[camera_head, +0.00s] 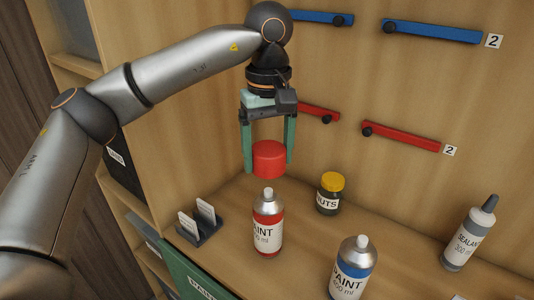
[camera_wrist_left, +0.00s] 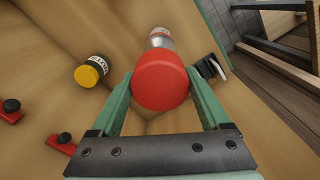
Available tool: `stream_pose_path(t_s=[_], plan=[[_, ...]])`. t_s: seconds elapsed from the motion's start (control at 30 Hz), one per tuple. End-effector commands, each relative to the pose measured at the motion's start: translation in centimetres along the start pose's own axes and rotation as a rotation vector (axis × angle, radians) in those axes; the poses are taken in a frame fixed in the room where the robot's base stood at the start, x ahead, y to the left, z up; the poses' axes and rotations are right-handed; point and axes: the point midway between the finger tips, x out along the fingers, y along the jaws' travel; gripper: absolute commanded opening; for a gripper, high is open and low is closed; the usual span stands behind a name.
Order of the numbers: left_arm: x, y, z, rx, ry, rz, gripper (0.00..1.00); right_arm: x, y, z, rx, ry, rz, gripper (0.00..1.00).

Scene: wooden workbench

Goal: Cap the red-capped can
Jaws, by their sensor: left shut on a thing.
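The red cap (camera_head: 268,160) is held between the green fingers of my left gripper (camera_head: 268,158), which is shut on it. The cap also shows large in the left wrist view (camera_wrist_left: 160,80). The red paint can (camera_head: 267,228) stands upright on the bench below the cap, with its silver top and small nozzle uncovered. The cap is above the can and apart from it in the head view. In the left wrist view the can (camera_wrist_left: 160,36) is mostly hidden behind the cap. My right gripper is not in view.
A blue paint can (camera_head: 350,275) stands at front right. A yellow-lidded nuts jar (camera_head: 328,200) stands right of the red can, and a sealant bottle (camera_head: 465,240) farther right. A grey holder with cards (camera_head: 198,226) lies to the left. Red and blue bars (camera_head: 400,137) are on the back wall.

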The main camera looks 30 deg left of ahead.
Motion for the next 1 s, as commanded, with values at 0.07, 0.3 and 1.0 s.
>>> stream_pose_path(t_s=[0.07,0.3,1.0], plan=[[0.6,0.0,0.0,-0.001,0.000,0.000,0.28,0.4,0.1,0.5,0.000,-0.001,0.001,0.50],[2.6,0.0,0.0,-0.002,0.000,0.002,0.28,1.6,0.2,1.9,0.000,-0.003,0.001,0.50],[8.0,0.0,0.0,-0.002,0.000,0.001,0.28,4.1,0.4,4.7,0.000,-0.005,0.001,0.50]])
